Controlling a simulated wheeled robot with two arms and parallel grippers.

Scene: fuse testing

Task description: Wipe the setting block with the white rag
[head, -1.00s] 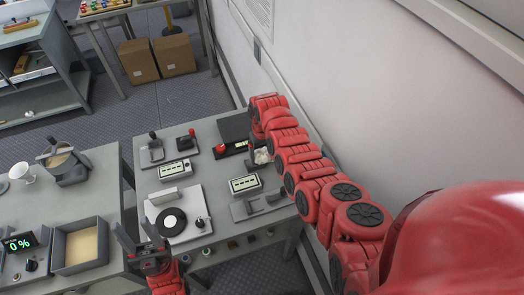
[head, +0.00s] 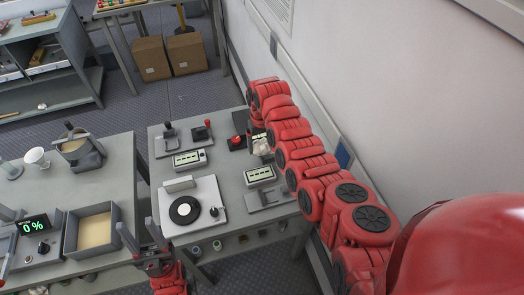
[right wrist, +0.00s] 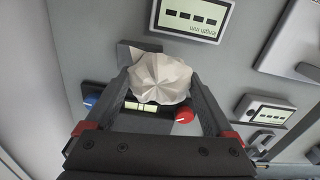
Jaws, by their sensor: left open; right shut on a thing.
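The white rag (right wrist: 160,78) is crumpled between the fingers of my right gripper (right wrist: 161,82), which is shut on it. The rag also shows in the head view (head: 261,147). A dark block with a display, a red knob and a blue knob, which looks like the setting block (right wrist: 150,125), lies under the rag and partly hidden by it; its red knob shows in the head view (head: 237,142). I cannot tell whether the rag touches the block. My left gripper (head: 134,223) is open and empty, at the front left of the bench.
Near the block on the bench (head: 233,195) are two display units (head: 190,159) (head: 260,175), lever units (head: 168,135) and a plate with a black disc (head: 185,209). The wall (head: 350,60) is close on the right. A tray (head: 93,229) stands on the left table.

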